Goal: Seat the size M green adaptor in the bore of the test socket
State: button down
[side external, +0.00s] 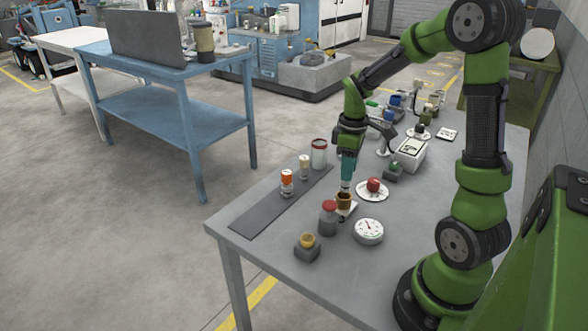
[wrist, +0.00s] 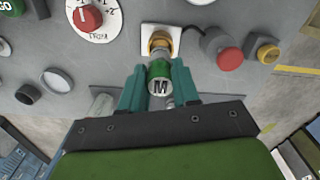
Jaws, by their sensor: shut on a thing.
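My gripper (side external: 347,178) points down over the front part of the grey bench. In the wrist view, its teal fingers (wrist: 160,82) are shut on the green adaptor (wrist: 160,70), whose near end bears the letter M. The test socket (side external: 344,201) looks like a brass-coloured ring on a white plate. It also shows in the wrist view (wrist: 160,41), directly beyond the adaptor's far end. The adaptor overlaps the ring's near side there and hides part of the bore. I cannot tell whether its tip is above the bore or inside it.
A red button on a dark block (side external: 328,218) stands close beside the socket. A red knob on a white dial (side external: 373,187), a round gauge (side external: 368,231) and a block with a yellow ring (side external: 307,247) are near. A dark mat (side external: 265,215) bears small containers.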

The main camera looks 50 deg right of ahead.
jog(key=shift+f, duration=2.25)
jog(key=shift+f, duration=0.15)
jog(key=c, duration=0.8)
grip_release()
